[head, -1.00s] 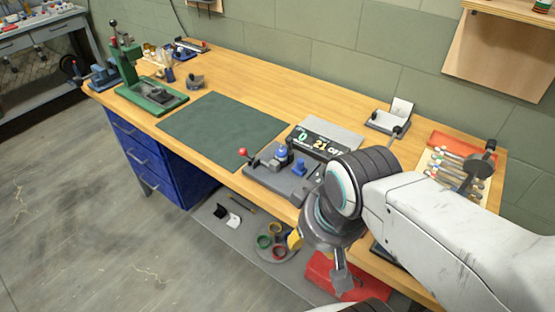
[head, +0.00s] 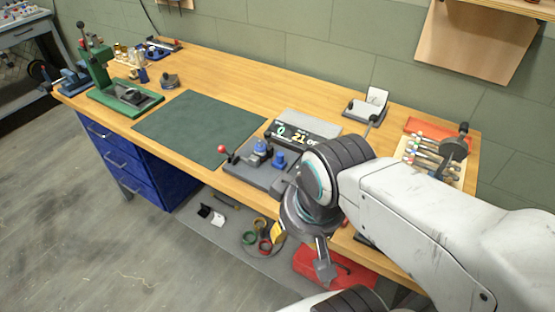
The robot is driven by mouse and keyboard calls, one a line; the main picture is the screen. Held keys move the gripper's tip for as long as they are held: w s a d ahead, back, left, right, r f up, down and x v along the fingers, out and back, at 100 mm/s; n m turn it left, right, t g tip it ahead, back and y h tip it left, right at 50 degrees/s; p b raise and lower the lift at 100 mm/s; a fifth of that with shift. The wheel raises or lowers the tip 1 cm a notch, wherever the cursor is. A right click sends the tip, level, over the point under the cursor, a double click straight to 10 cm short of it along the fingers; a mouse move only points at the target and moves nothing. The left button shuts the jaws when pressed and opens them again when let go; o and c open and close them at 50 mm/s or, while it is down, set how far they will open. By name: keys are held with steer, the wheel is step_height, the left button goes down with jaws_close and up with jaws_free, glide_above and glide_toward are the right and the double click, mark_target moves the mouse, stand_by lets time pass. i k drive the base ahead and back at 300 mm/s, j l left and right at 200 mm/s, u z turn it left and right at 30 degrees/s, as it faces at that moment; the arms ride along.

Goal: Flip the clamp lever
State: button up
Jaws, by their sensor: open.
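A lever with a red ball knob (head: 222,149) stands at the left end of a dark grey fixture plate (head: 242,174) near the bench's front edge. The plate carries blue parts (head: 279,159). The lever leans up to the left. My gripper (head: 301,252) hangs open in front of the bench, right of and nearer than the fixture, and apart from the lever. My wrist covers the fixture's right end. The space between the fingers looks empty.
A display box (head: 305,126) stands behind the fixture. A green mat (head: 195,127) lies left of it, with a green press (head: 125,98) farther left. Coloured rings (head: 250,238) and a red box (head: 318,266) lie below the bench front. The floor at left is clear.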

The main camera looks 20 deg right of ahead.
mark_target(221, 148)
steer(key=i+j, duration=0.15)
steer(key=j, duration=0.35)
steer(key=i+j, duration=0.15)
steer(key=j, duration=0.3)
steer(key=i+j, duration=0.15)
steer(key=j, duration=0.35)
steer(key=i+j+z, duration=0.1)
steer(key=j, duration=0.35)
steer(key=i+j, duration=0.2)
steer(key=j, duration=0.3)
steer(key=i+j, duration=0.1)
steer(key=j, duration=0.4)
steer(key=i+j, duration=0.15)
steer(key=j, duration=0.35)
steer(key=i+j+z, duration=0.1)
steer(key=j, duration=0.35)
